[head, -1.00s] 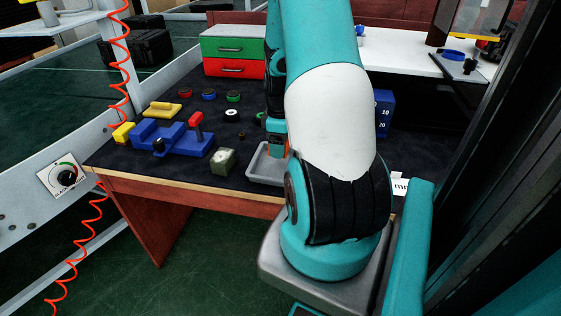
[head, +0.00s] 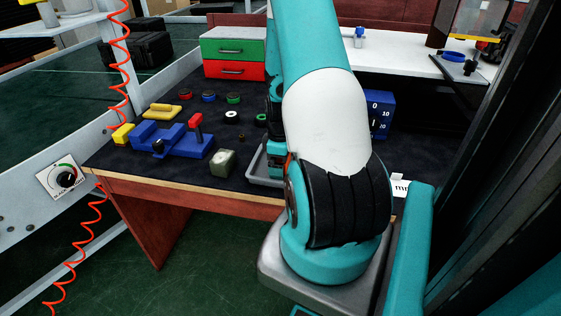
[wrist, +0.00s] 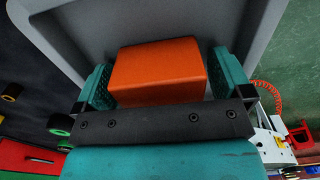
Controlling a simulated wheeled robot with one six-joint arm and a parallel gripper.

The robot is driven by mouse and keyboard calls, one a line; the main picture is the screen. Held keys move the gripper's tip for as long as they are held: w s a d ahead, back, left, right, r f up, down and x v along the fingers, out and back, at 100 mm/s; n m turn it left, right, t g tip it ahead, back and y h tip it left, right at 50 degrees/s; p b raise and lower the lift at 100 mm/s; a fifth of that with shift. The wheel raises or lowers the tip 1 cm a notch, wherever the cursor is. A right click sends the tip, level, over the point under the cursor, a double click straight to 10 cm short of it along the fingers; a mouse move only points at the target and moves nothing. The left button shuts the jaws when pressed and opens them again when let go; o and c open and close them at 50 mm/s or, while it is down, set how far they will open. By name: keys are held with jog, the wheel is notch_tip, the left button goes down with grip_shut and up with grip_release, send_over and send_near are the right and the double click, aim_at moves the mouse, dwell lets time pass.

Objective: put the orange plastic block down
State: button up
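The orange plastic block (wrist: 158,72) sits between the two teal fingers of my gripper (wrist: 160,80) in the wrist view. The fingers lie along its two sides and appear closed on it. The grey tray (wrist: 75,25) spreads behind and around the block in that view. I cannot tell whether the block touches the tray floor. In the head view only the left edge of the tray (head: 257,168) shows at the table's front edge. My arm hides most of the tray, the gripper and the block there.
A grey-green block (head: 222,163) stands left of the tray. A blue fixture (head: 172,139), a yellow piece (head: 162,110) and several coloured rings (head: 208,96) lie further left. A green-and-red drawer box (head: 234,53) stands at the back. A blue box (head: 380,113) is right of my arm.

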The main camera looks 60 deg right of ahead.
jog(key=shift+r, duration=0.1)
notch_tip(320, 180, up, 12)
jog(key=w+a+r+n+t+y, duration=0.1)
jog(key=w+a+r, duration=0.3)
jog(key=a, duration=0.6)
jog(key=w+a+r+n, duration=0.1)
jog(key=w+a+r, duration=0.3)
jog(key=a, duration=0.6)
jog(key=s+a+r+y, duration=0.1)
jog(key=s+a+r, duration=0.1)
jog(key=s+a, duration=0.2)
jog(key=s+a+r+n+y, duration=0.1)
jog(key=s+a, duration=0.4)
jog(key=a, duration=0.6)
jog(key=s+a+r+n+g+y, duration=0.1)
jog(key=s+a+r, duration=0.3)
jog(key=a, duration=0.4)
jog(key=shift+s+p, duration=0.15)
jog(key=shift+p, duration=0.3)
